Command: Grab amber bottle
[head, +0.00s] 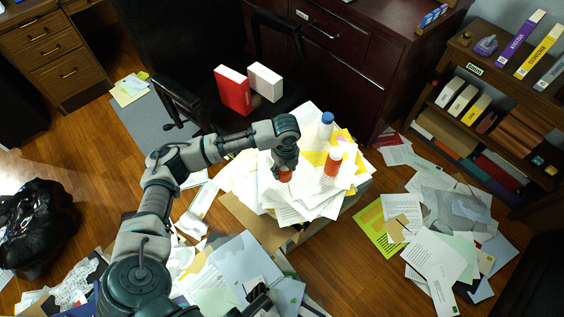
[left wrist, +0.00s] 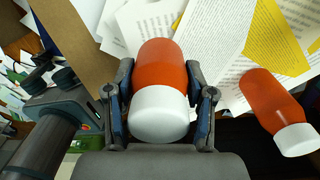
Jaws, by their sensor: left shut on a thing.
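An amber bottle with a white cap (left wrist: 160,90) stands between the two fingers of my left gripper (left wrist: 160,112), which is shut on it. In the head view my left gripper (head: 285,166) comes down from above onto the paper pile, and only a little of the held amber bottle (head: 286,176) shows below it. A second amber bottle with a white cap (head: 333,162) stands to the right, apart from the gripper; it also shows in the left wrist view (left wrist: 268,100). A dark part at the bottom edge of the head view looks like my right gripper (head: 257,300), partly cut off.
A blue-capped bottle (head: 326,125) stands behind on the stacked papers (head: 300,205). A red box (head: 233,91) and a white box (head: 265,82) are on the dark chair. A bookshelf (head: 450,85) stands at the right, a black bag (head: 40,225) at the left. Loose papers cover much of the floor.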

